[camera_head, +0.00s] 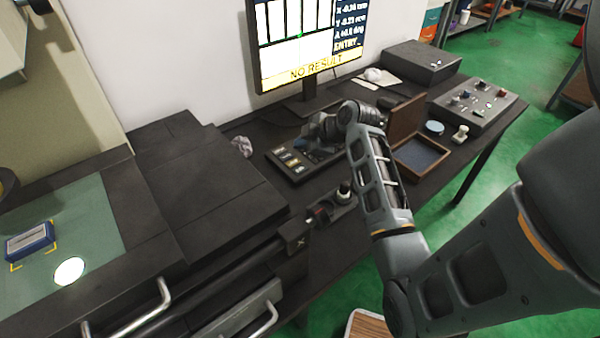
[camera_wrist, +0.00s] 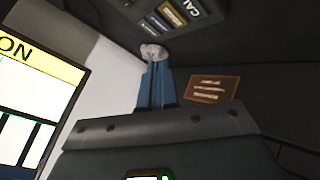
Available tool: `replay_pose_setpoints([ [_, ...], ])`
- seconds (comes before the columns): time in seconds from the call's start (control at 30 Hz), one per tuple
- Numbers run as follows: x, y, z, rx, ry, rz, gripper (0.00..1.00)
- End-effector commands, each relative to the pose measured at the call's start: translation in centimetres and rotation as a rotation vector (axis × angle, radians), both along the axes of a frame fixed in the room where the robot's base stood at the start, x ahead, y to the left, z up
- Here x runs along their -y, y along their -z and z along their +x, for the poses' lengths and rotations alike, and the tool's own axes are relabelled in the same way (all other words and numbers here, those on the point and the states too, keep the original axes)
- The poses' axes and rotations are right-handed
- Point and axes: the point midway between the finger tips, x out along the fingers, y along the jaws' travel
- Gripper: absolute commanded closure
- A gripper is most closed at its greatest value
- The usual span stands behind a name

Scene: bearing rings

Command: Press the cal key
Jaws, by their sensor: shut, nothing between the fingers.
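The dark key panel (camera_head: 290,168) lies on the bench below the monitor, partly hidden behind my gripper and wrist. It has a row of small labelled keys, too small to read in the head view. In the wrist view the panel (camera_wrist: 203,28) is at the top, with the cal key (camera_wrist: 199,8) lettered "CAL" and cut by the frame edge. My gripper (camera_wrist: 153,66) is shut and empty, apart from the cal key in the picture. In the head view my gripper (camera_head: 318,138) is over or beside the panel; its fingertips are unclear.
The monitor (camera_head: 305,40) reads "NO RESULT". A crumpled pale cloth (camera_head: 243,146) lies left of the panel. An open wooden box (camera_head: 410,150) is right of my wrist, near a knobbed control box (camera_head: 478,105). A brown label plate (camera_wrist: 212,88) is right of my fingers.

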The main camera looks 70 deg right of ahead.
Motion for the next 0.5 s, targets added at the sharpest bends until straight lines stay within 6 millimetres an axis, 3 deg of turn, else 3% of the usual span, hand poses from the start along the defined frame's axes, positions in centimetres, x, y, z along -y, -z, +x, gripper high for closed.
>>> replay_pose_setpoints([
  [0.03, 0.0, 1.3, 0.0, -0.001, 0.001, 0.001, 1.00],
  [0.2, 0.0, 3.6, -0.1, 0.000, 0.001, 0.002, 1.00],
  [0.5, 0.0, 6.1, 0.0, 0.000, 0.001, 0.001, 1.00],
])
